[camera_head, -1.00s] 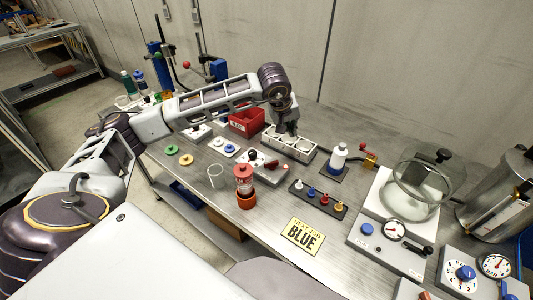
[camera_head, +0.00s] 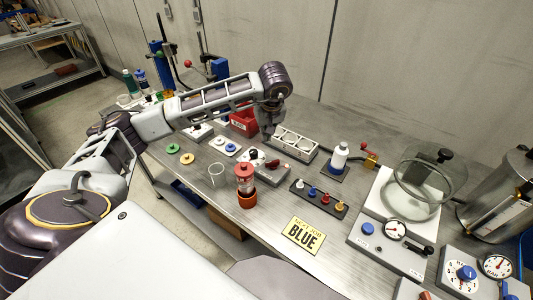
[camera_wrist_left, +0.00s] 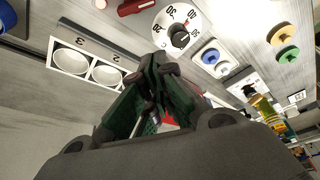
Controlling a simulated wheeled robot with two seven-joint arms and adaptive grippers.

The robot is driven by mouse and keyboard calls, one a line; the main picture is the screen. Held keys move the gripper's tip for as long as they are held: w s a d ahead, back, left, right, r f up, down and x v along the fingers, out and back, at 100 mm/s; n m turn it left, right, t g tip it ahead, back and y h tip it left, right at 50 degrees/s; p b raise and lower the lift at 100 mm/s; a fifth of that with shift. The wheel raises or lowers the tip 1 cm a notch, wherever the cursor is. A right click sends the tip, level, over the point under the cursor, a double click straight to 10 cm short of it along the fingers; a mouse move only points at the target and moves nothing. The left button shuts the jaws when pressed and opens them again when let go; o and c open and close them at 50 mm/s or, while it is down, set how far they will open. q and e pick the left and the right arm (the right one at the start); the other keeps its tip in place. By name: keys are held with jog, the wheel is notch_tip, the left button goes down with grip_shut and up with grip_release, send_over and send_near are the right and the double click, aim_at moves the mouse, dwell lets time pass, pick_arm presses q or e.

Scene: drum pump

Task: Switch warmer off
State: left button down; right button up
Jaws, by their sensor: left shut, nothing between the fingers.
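A grey control box (camera_head: 268,173) lies on the table, with a white dial with a black knob (camera_head: 256,157) and a red switch handle (camera_head: 272,165). In the left wrist view the numbered dial (camera_wrist_left: 181,28) and the red handle (camera_wrist_left: 136,6) show at the top. My left gripper (camera_head: 270,131) points down just behind this box, beside the white block with round wells (camera_head: 294,145). Its fingers (camera_wrist_left: 155,78) are shut and empty, apart from the knob as far as I can tell. Which unit is the warmer is not labelled legibly. My right gripper is out of view.
A red-capped jar (camera_head: 245,184), a clear cup (camera_head: 216,174) and a row of coloured knobs (camera_head: 319,197) stand in front. Bare table shows around the yellow BLUE sign (camera_head: 303,236).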

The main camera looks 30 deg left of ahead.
aim_at(272, 164)
pick_arm(q)
jog(key=x, duration=0.8)
jog(key=shift+w+f+p, duration=0.1)
jog(key=shift+f+p, duration=0.2)
jog(key=shift+p, duration=0.05)
jog(key=shift+a+f, duration=0.15)
jog(key=shift+f, duration=0.2)
jog(key=shift+d+f, duration=0.25)
jog(key=shift+f, duration=0.05)
jog(key=shift+s+d+p, duration=0.5)
jog(key=shift+s+d, duration=0.35)
jog(key=shift+d, duration=0.05)
jog(key=shift+s+d, duration=0.25)
jog(key=shift+d, duration=0.05)
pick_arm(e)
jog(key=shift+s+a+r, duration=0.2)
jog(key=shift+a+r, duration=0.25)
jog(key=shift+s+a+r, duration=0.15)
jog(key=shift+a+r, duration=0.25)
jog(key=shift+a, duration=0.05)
